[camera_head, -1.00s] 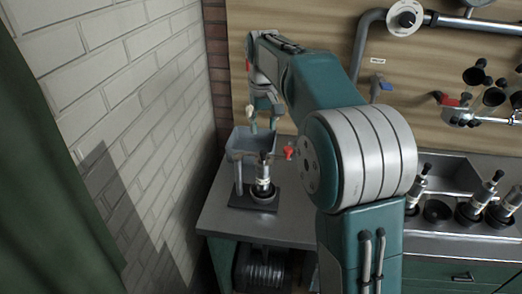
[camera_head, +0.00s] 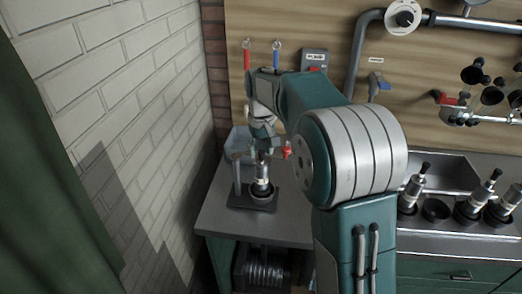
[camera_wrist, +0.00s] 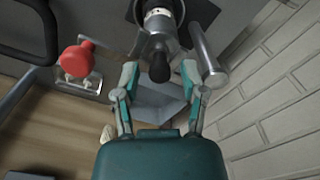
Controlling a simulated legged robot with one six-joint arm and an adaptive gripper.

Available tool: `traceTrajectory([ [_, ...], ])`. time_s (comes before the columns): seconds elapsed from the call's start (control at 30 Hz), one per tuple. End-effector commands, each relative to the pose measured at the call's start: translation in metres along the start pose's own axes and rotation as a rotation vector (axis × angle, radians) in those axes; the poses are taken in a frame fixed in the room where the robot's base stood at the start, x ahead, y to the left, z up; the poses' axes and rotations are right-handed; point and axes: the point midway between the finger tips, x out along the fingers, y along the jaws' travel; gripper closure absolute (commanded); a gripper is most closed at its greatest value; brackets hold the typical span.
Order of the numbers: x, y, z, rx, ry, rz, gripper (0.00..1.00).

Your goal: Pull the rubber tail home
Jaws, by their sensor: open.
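A metal teat cup (camera_head: 262,176) with a light band stands upright on a dark stand (camera_head: 240,201) on the bench's left end. Its black rubber tail (camera_head: 263,156) sticks up from the top. In the wrist view the tail (camera_wrist: 160,69) points toward my palm, and the cup (camera_wrist: 160,17) is at the top edge. My gripper (camera_wrist: 166,84) is open, one finger on each side of the tail in that view. Whether either finger touches it I cannot tell. In the head view my gripper (camera_head: 263,143) is just above the tail, partly hidden by its own wrist.
A metal post (camera_head: 237,175) rises from the stand beside the cup. A red knob (camera_head: 287,151) is close on the right, and a grey bin (camera_head: 238,139) stands behind. A brick wall (camera_head: 120,100) bounds the left. Several similar cups (camera_head: 415,187) stand at right.

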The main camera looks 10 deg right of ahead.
Motion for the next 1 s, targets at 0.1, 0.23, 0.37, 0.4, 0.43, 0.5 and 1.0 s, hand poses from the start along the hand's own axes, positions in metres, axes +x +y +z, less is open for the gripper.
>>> traceTrajectory([
  [0.1, -0.0002, 0.0, 0.0, 0.0, 0.0, 0.0, 0.81],
  [0.23, -0.0002, -0.0001, -0.0001, 0.0, 0.0, 0.0, 1.0],
  [0.37, 0.0, -0.0001, -0.0001, 0.0, -0.001, 0.0, 1.0],
  [0.4, -0.0001, -0.0001, -0.0001, 0.0, -0.001, 0.0, 1.0],
  [0.43, -0.0003, -0.0001, -0.0001, 0.0, -0.001, 0.0, 1.0],
  [0.5, -0.0009, -0.0001, -0.0001, 0.0, -0.001, 0.0, 1.0],
  [1.0, -0.0085, -0.0001, 0.0001, 0.0, 0.001, 0.0, 1.0],
])
